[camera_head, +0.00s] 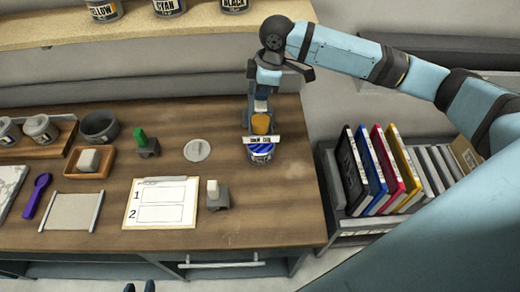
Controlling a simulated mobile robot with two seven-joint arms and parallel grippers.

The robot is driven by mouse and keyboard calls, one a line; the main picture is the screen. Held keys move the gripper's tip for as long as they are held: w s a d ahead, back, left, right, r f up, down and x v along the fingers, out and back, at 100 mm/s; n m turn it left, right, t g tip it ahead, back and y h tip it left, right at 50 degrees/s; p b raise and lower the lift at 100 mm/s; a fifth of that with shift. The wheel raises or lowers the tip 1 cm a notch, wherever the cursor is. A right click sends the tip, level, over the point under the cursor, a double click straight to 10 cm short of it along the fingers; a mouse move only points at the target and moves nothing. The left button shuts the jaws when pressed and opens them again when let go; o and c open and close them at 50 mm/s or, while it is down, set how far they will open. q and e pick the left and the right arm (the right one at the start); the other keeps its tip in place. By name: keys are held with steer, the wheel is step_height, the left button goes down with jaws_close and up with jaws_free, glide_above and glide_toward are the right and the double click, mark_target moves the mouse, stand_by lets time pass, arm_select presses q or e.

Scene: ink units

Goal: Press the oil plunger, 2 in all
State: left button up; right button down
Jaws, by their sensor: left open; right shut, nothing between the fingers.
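The oil dispenser has an amber part (261,123) and a white label plate (262,139) with small lettering I cannot read for sure. A can with blue contents (261,152) stands directly under the plate. My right gripper (261,104) is shut, pointing down at the top of the dispenser with nothing between its fingers. It hides the plunger, so I cannot tell whether they touch or how far down the plunger is. Two dark tips of my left gripper (140,287) show apart at the bottom edge, open and empty, well away from the dispenser.
A round grey lid (197,150), a clipboard (161,203), a green-topped block (146,144) and a white-topped block (216,195) lie left of the can. A purple spoon (37,194) lies far left. Coloured binders (380,170) stand right of the table. Labelled cans (168,6) sit on the shelf.

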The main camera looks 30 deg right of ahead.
steer(key=v, duration=0.3)
steer(key=a+v, duration=0.1)
steer(key=v, duration=0.1)
steer(key=shift+w+r, duration=0.2)
steer(key=shift+r, duration=0.3)
